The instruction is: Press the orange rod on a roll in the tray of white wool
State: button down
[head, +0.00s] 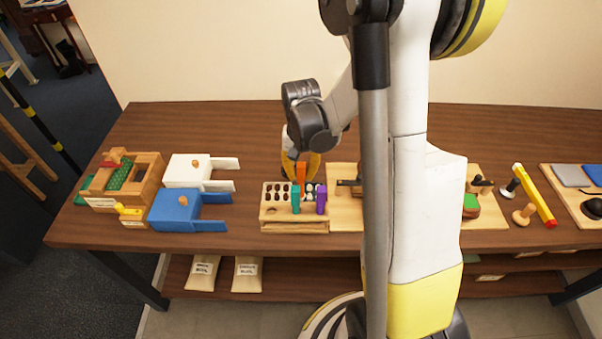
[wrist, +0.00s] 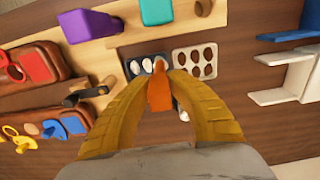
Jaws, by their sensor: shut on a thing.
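My gripper (head: 301,166) is shut on the orange rod (head: 300,172), which hangs between the two yellow fingers and also shows in the wrist view (wrist: 159,97). Below it, on a wooden stand (head: 278,227), is a dark tray with white oval rolls (wrist: 133,71), partly hidden by the rod and fingers. The rod's far end overlaps this tray in the wrist view; I cannot tell whether it touches a roll. Beside it is a pale tray with dark rolls (wrist: 194,62). A teal rod (head: 296,197) and a purple rod (head: 321,200) stand at the stand's front.
White (head: 185,172) and blue (head: 172,211) boxes with handles stand left, beside a wooden frame (head: 148,165). A wooden board (head: 345,216) adjoins the stand on the right. A yellow bar (head: 534,193) lies farther right. The table behind the stand is mostly clear.

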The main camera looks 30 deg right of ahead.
aim_at(301, 164)
jog(key=shift+r+p, duration=2.4)
jog(key=shift+r, duration=1.15)
